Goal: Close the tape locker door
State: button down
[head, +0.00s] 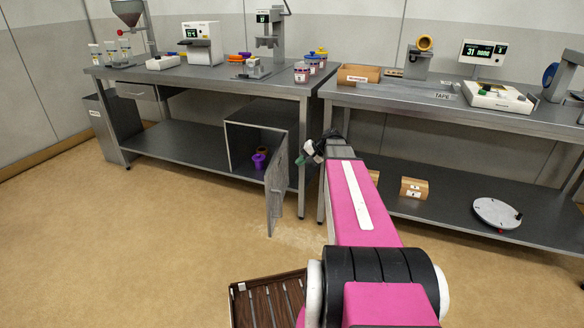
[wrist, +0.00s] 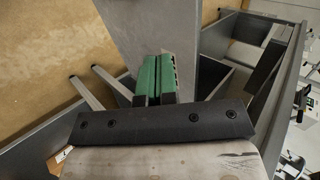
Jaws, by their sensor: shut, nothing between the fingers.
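The locker (head: 256,115) is a grey box on the lower shelf of the left bench. Its grey door (head: 275,190) stands open, swung out towards me over the floor. A purple cup (head: 259,161) is inside. No label on the locker is readable. My gripper (head: 308,152) is to the right of the door's upper part, near the bench leg. In the wrist view its green fingers (wrist: 157,78) are shut together and empty, in front of a grey panel (wrist: 150,30) that looks like the door. I cannot tell whether they touch it.
The left bench (head: 200,83) and right bench (head: 440,102) stand side by side, their legs (head: 302,160) close to my gripper.

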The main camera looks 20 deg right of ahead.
aim_at(272, 174)
jog(key=x, duration=0.3)
jog(key=r+x, duration=0.1)
jog(key=x, duration=0.3)
jog(key=a+x, duration=0.1)
jog(key=x, duration=0.2)
jog(key=shift+w+a, duration=0.3)
jog(key=shift+w, duration=0.05)
jog(key=shift+w+a, duration=0.25)
jog(key=shift+a, duration=0.3)
